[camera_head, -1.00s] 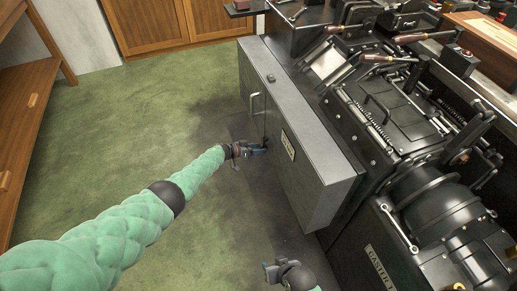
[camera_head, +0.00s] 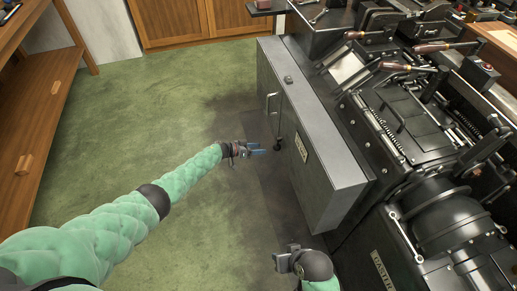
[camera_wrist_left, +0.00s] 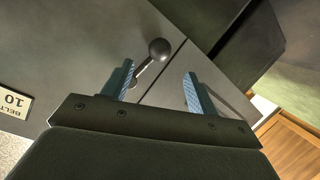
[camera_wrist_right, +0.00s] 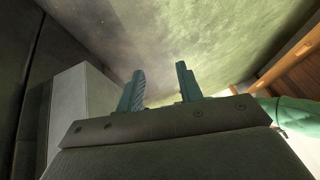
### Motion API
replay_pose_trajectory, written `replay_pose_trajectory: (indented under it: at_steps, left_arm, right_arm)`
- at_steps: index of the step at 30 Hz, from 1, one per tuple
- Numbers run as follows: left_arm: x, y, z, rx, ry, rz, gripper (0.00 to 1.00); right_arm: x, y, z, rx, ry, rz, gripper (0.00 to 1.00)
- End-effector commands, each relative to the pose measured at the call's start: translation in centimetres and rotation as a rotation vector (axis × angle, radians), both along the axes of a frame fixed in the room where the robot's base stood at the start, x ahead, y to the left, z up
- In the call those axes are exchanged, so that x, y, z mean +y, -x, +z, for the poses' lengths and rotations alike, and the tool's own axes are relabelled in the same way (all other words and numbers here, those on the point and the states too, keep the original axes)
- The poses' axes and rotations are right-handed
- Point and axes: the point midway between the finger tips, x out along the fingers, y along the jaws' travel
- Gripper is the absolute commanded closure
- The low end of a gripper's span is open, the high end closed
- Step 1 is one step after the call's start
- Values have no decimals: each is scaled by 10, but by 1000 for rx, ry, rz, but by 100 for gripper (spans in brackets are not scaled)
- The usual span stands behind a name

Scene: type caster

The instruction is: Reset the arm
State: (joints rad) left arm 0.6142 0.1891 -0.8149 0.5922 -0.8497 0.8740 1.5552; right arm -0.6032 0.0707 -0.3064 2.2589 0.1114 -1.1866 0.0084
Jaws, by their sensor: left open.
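My left gripper (camera_head: 262,151) is open and empty beside the dark grey machine cabinet (camera_head: 331,190), a short gap from it. A ball-ended lever (camera_head: 278,147) on the cabinet face is just ahead of it. In the left wrist view the lever's round knob (camera_wrist_left: 158,49) shows beyond and between the parted fingers (camera_wrist_left: 157,75), apart from them as far as I can tell. My right gripper (camera_head: 283,262) is low in the head view, left of the cabinet's near end. In the right wrist view its fingers (camera_wrist_right: 160,72) are parted with nothing between them.
The large black casting machine (camera_head: 410,130) fills the right side. Wooden shelving (camera_head: 35,130) stands at the left and wooden cabinets (camera_head: 175,22) at the back. The green floor (camera_head: 160,115) between them is clear.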

Motion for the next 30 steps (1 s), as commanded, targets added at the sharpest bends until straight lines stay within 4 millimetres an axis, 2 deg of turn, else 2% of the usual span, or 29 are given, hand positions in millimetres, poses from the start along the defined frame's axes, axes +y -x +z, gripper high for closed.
replay_pose_trajectory:
  at_steps: [10, 14, 21, 24, 30]
  left_arm:
    - [-2, 1, 0, -3, 2, 3, 41]
    - [-18, 8, 0, -35, 13, 43, 41]
    - [-66, 34, 15, -155, 24, 254, 41]
    - [-76, 46, 23, -182, 10, 352, 41]
    - [-83, 75, 39, -191, -41, 522, 41]
  right_arm:
    - [0, 1, 0, 0, -1, 0, 64]
    - [0, 2, 2, 7, 3, 1, 64]
    - [-11, 4, 16, 33, 28, -1, 64]
    - [-18, 4, 26, 38, 39, -5, 64]
    - [-23, 7, 37, 59, 54, -6, 64]
